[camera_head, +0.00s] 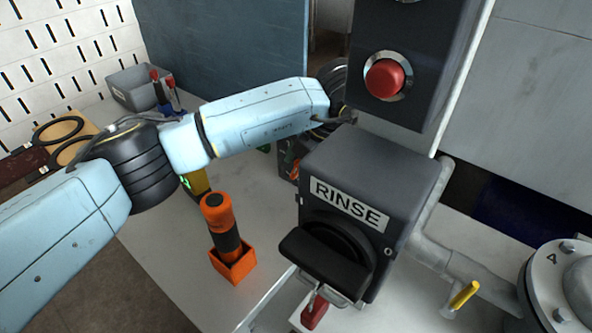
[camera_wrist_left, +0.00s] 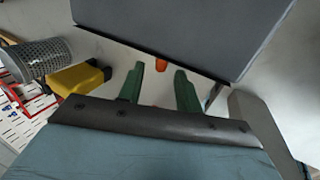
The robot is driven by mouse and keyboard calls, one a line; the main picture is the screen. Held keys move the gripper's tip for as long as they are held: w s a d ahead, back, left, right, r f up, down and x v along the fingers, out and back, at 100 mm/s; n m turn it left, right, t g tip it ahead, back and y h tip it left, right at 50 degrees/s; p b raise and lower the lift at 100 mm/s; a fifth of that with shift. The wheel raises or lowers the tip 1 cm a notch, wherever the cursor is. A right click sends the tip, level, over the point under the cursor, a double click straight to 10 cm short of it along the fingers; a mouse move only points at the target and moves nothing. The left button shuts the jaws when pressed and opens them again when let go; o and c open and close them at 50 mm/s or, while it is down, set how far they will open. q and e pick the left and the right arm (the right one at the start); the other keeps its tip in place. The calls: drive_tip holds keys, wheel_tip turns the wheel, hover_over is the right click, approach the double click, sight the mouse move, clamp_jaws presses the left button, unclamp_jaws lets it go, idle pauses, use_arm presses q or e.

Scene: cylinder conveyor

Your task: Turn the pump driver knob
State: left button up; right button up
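My left arm crosses the head view from the left and ends behind the grey RINSE box (camera_head: 372,178), so its gripper is mostly hidden there. In the left wrist view my left gripper (camera_wrist_left: 159,69) has its two green fingers apart with nothing between the tips. A small orange piece (camera_wrist_left: 161,64) shows just beyond the fingertips, partly covered by a large grey box (camera_wrist_left: 165,30); it may be the pump driver knob, but I cannot be sure. In the head view an orange part (camera_head: 294,170) shows on a dark unit left of the RINSE box. My right gripper is out of view.
A black handle (camera_head: 322,262) fronts the RINSE box. A red button (camera_head: 385,79) is on the dark panel above. An orange-and-black tool (camera_head: 222,222) stands in an orange holder. In the wrist view, a mesh cup (camera_wrist_left: 33,60) and yellow object (camera_wrist_left: 78,78) lie left.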

use_arm(q)
drive_tip(key=shift+x, duration=1.8)
clamp_jaws()
